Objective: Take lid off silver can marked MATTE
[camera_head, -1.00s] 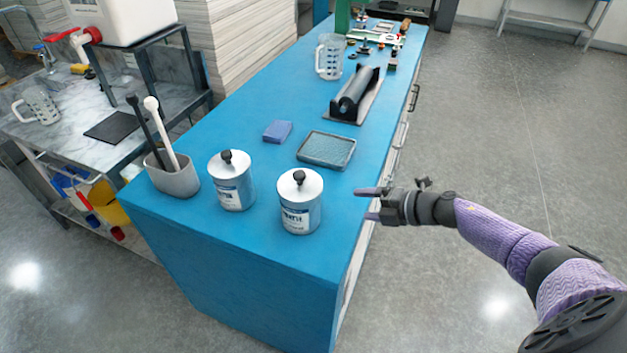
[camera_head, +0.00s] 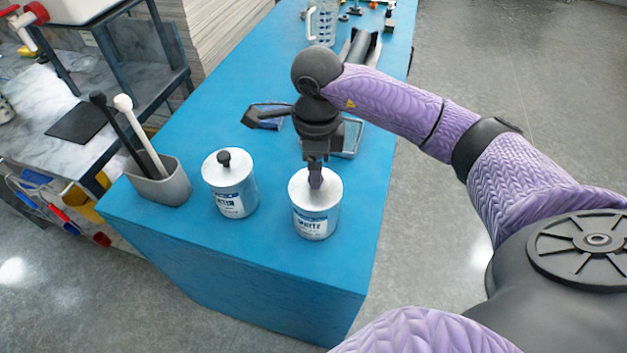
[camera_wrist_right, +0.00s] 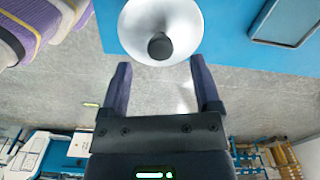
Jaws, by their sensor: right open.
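A silver can (camera_head: 318,219) with a lid stands near the front right corner of the blue counter; its blurred label seems to read MATTE. Its lid (camera_wrist_right: 147,22) has a dark round knob (camera_wrist_right: 160,46). My right gripper (camera_head: 316,181) points down over this lid and hides the knob in the head view. In the right wrist view, my open right gripper (camera_wrist_right: 158,64) has its fingers apart, with the knob just ahead of the gap between the tips. A second silver can (camera_head: 231,196), lid and black knob on, stands to its left. My left gripper is not in view.
A grey holder (camera_head: 160,186) with a black and a white handle stands left of the cans. The blue counter (camera_head: 270,240) is bare in front of the cans.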

